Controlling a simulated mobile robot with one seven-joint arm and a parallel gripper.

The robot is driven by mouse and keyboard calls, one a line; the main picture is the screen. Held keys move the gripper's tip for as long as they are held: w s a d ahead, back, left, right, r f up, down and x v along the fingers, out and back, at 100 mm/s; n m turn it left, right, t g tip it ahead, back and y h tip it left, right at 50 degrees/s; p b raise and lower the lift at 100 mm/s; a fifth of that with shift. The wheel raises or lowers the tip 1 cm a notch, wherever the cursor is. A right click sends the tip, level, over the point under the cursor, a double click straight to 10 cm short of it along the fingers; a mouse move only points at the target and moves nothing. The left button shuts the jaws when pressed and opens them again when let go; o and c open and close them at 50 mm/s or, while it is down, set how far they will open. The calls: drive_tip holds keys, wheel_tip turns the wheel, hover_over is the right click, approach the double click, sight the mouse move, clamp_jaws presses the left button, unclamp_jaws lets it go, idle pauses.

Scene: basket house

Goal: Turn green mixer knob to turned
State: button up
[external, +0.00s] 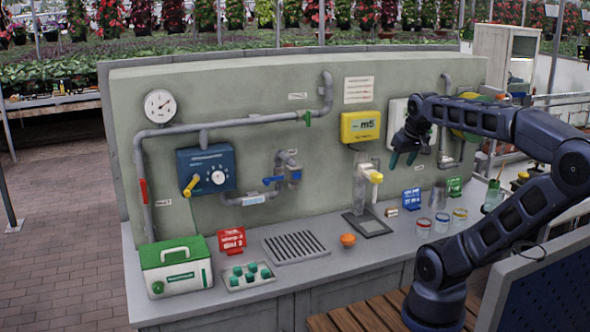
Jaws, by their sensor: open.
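Grey pipes (447,120) run along the wall.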

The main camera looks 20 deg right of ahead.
drive_tip(key=w+a+r+n+h, duration=0.1)
drive_tip(key=w+a+n+h, duration=0.1)
drive_tip(key=w+a+n, duration=0.8)
drive_tip(key=w+a+r+n+h, duration=0.2)
drive_tip(key=w+a+n, duration=0.45)
drive_tip(key=w, duration=0.45)
drive_tip(key=w+a+n+t+h, duration=0.2)
drive_tip(key=w+a+n, duration=0.2)
drive_tip(key=a+n, duration=0.75)
drive_tip(key=s+a+f+n+t, duration=0.1)
drive_tip(key=s+a+n+t, duration=0.15)
drive_tip(key=a, duration=0.85)
drive_tip(key=s+a+f+n+t, duration=0.1)
drive_tip(key=s+a+n+t, duration=0.15)
drive_tip(key=a, duration=0.95)
drive_tip(key=s+a+n+t, duration=0.2)
drive_tip(key=s+a+n, duration=0.15)
drive_tip(key=a, duration=0.75)
drive_tip(key=s+a+f+n+t+y, duration=0.2)
drive_tip(key=s+a+n+t+y, duration=0.35)
drive_tip(key=s+a, duration=1.05)
drive_tip(key=n+g+h, duration=0.1)
approach(158, 290)
drive_tip(key=w, duration=0.8)
drive_tip(key=shift+w+d, duration=0.1)
drive_tip(key=shift+d, duration=0.25)
